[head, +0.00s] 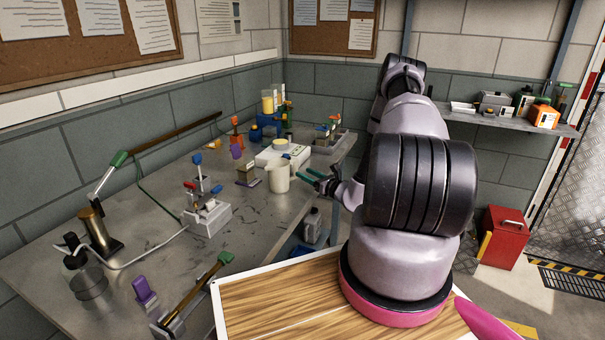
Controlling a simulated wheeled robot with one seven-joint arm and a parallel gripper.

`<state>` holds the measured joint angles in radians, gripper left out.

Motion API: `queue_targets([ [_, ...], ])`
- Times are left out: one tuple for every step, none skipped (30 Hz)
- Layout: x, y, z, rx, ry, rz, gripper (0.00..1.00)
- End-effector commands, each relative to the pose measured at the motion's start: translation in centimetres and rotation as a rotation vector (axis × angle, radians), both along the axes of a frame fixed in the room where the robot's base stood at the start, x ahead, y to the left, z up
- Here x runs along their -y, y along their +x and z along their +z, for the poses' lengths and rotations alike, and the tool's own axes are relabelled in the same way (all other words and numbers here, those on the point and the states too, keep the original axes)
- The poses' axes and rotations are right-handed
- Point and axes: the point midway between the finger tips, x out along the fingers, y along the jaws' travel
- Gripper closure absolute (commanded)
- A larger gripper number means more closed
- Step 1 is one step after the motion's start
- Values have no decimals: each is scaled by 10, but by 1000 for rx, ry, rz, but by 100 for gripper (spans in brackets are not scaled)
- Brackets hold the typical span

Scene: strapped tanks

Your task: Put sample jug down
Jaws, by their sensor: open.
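The sample jug (279,177) is a cream, open-topped jug. It appears upright on the metal workbench (250,240), close to the bench's right edge. My gripper (313,180), with green fingers, is just right of the jug at about its mid-height. The fingers are spread apart and hold nothing. A small gap seems to lie between the fingertips and the jug. My wrist and arm reach in from the right and hide part of what lies behind.
A white device (277,154) stands right behind the jug, and a purple-topped block (246,170) to its left. A valve block (207,215) stands further left. A grey tray (330,143) with bottles is behind my gripper. Bare bench lies in front of the jug.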

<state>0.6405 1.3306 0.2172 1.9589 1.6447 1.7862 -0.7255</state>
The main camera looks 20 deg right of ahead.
Motion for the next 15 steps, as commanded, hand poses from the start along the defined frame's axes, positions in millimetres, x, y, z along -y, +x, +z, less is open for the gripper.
queue_targets([
  [5,-11,0,-3,1,-3,46],
  [9,-17,0,-2,2,-5,46],
  [11,-26,0,-3,1,-4,46],
  [14,-32,-1,-3,1,-4,46],
  [17,-38,0,-3,1,-4,46],
  [19,-46,0,-3,1,-4,46],
  [22,-51,0,-3,1,-4,46],
  [24,-56,0,-3,1,-4,46],
  [26,-63,0,-2,1,-3,46],
  [28,-67,0,-2,1,-4,46],
  [29,-71,0,-1,2,-3,46],
  [31,-75,0,0,1,-2,46],
  [32,-78,0,-1,1,-2,46],
  [33,-80,0,-1,0,-2,46],
  [33,-83,0,-1,0,-1,46],
])
